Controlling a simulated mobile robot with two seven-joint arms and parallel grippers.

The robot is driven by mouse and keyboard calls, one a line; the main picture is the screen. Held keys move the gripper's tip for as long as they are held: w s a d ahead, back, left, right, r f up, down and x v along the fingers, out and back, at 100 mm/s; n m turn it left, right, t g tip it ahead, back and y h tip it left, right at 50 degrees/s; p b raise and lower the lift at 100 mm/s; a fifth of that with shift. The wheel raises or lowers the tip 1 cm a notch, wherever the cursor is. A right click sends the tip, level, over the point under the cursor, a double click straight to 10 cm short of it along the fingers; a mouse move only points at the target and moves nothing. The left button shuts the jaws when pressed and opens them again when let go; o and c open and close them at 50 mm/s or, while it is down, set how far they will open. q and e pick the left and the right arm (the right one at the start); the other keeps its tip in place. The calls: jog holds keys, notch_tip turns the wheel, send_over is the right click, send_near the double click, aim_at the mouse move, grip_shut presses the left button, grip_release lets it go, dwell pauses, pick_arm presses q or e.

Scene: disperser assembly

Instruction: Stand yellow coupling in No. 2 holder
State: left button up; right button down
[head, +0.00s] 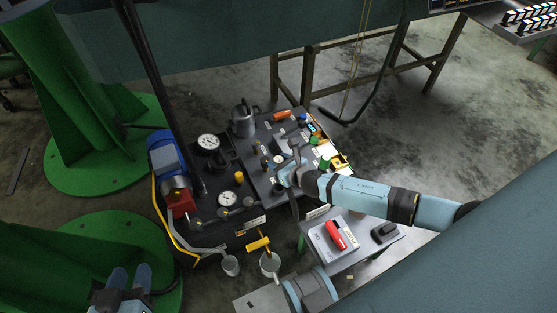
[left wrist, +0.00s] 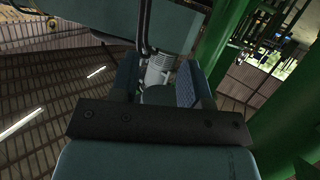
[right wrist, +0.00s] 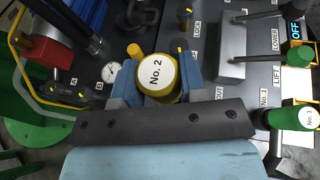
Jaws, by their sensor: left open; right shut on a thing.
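The yellow coupling (right wrist: 157,78), with a round white "No. 2" label on its end face, sits between the blue fingers of my right gripper (right wrist: 156,84) in the right wrist view. My right gripper is shut on it. In the head view my right gripper (head: 288,176) is low over the dark bench, and the coupling cannot be made out there. The No. 2 holder cannot be made out; whether the coupling touches anything below is hidden. My left gripper (head: 130,277) is open and empty at the lower left of the head view, away from the bench; its fingers also show in the left wrist view (left wrist: 158,82).
A green cylinder (right wrist: 292,118) with a white label stands right of the gripper. A gauge (right wrist: 112,70) and a red-and-blue motor (head: 174,180) are to the left. A kettle-like can (head: 243,121) stands at the bench's back.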

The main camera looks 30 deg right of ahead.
pick_arm(q)
jog(key=shift+r+p, duration=0.15)
jog(key=shift+p, duration=0.15)
pick_arm(e)
jog(key=shift+r, duration=0.15)
jog(key=shift+f+b, duration=0.35)
jog(key=shift+f, duration=0.25)
jog(key=shift+f+b, duration=0.95)
jog(key=shift+b, duration=0.05)
jog(key=shift+f+b, duration=0.65)
jog(key=shift+f, duration=0.1)
jog(key=shift+f+b, duration=0.55)
jog(key=shift+f, duration=0.1)
pick_arm(q)
jog(key=w+d+r+t+h, duration=0.1)
jog(key=d+r+t+h, duration=0.2)
jog(key=r, duration=0.5)
jog(key=shift+d+t, duration=0.25)
jog(key=shift+t, duration=0.35)
jog(key=shift+w+r+p, duration=0.1)
jog(key=shift+r+p, duration=0.2)
jog(key=shift+p, duration=0.1)
jog(key=shift+f+b, duration=1.7)
jog(key=shift+b, duration=0.05)
pick_arm(e)
jog(key=shift+f, duration=2)
